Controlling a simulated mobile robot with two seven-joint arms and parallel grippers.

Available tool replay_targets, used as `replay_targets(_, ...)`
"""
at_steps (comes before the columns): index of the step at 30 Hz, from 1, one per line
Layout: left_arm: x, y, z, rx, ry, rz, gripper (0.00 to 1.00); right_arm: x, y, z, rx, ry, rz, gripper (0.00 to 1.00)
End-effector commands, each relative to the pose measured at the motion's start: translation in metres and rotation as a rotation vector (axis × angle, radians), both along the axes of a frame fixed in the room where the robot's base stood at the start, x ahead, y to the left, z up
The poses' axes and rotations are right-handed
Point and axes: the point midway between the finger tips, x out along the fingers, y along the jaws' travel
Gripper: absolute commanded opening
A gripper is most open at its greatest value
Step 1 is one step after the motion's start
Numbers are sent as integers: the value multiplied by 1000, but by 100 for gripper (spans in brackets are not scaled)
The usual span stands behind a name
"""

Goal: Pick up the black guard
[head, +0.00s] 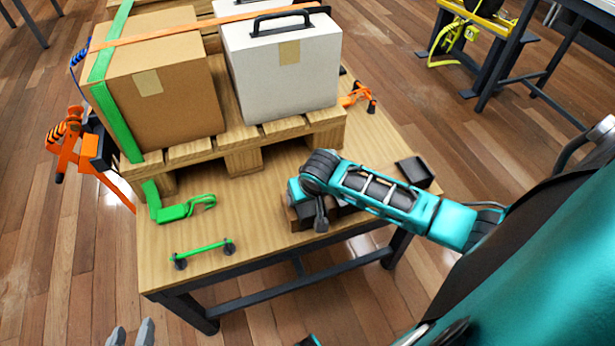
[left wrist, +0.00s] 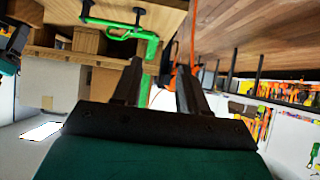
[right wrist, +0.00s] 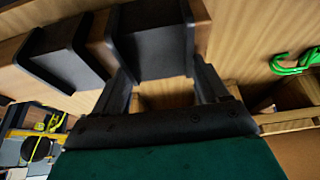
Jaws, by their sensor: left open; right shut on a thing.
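My right gripper (right wrist: 163,82) is shut on a black guard (right wrist: 152,45), which sits between its fingers in the right wrist view. Brown wood shows on both sides of that guard. In the head view this spot is mostly covered by my right wrist, at the front right of the table. A second black guard (right wrist: 62,58) lies beside it in the right wrist view. Another dark guard-like piece (head: 415,170) lies at the table's right edge. My left gripper (head: 131,332) is open and empty, low at the left, off the table's front; its parted fingers show in the left wrist view (left wrist: 158,85).
A pallet (head: 245,158) carries a brown carton (head: 165,100) with a green strap and a white box (head: 285,75) with a handle. A green ratchet (head: 180,208) and a green bar (head: 203,249) lie front left. Orange ratchet gear (head: 80,145) hangs at the left.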

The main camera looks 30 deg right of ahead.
Motion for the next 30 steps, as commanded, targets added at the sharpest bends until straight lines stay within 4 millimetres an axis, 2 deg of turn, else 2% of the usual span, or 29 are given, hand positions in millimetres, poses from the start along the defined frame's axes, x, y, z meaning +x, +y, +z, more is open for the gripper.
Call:
replay_targets(5,1,-1,-5,-2,-4,-2,43,0,0,2,0,0,1,43)
replay_targets(8,0,-1,5,-1,-4,-2,43,-9,3,16,2,1,1,43)
replay_targets(11,0,0,10,2,-11,0,43,-26,6,27,1,4,1,43)
replay_targets(21,-8,13,14,26,-1,19,43,-102,25,67,2,3,2,43)
replay_targets(25,-9,15,14,27,2,24,43,-121,29,77,1,2,0,43)
replay_targets(30,-11,18,13,32,5,30,43,-133,32,83,0,0,-1,43)
